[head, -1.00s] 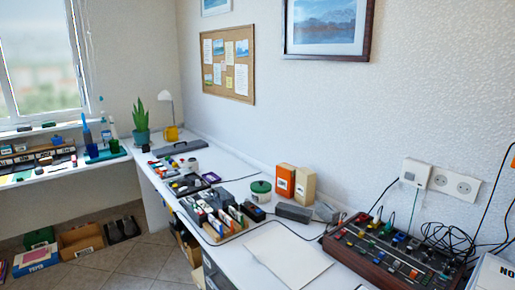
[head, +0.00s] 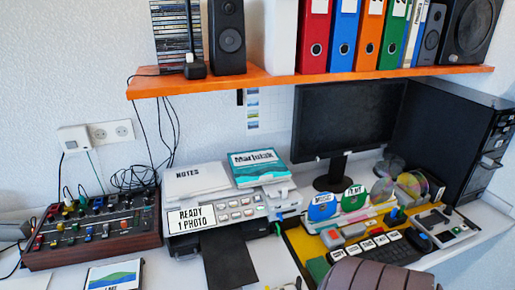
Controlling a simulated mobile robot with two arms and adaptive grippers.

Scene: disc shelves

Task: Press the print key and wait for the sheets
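The printer (head: 228,222) stands on the white desk in the middle of the head view. A label on its front (head: 192,217) reads READY 1 PHOTO. Several small light keys (head: 236,210) sit on its panel to the right of the label. Their markings are too small to read, so I cannot tell which is the print key. A dark tray or sheet (head: 228,262) extends from the printer's front toward me; no printed sheet shows on it. Neither of my grippers can be made out in this view.
A mixer (head: 95,232) stands left of the printer, with a picture sheet (head: 114,274) in front. A NOTES stack (head: 195,180) and a blue-white pack (head: 258,168) lie on the printer. An orange shelf (head: 300,84) hangs above. A keyboard (head: 385,250) and brown chair back (head: 378,276) are right.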

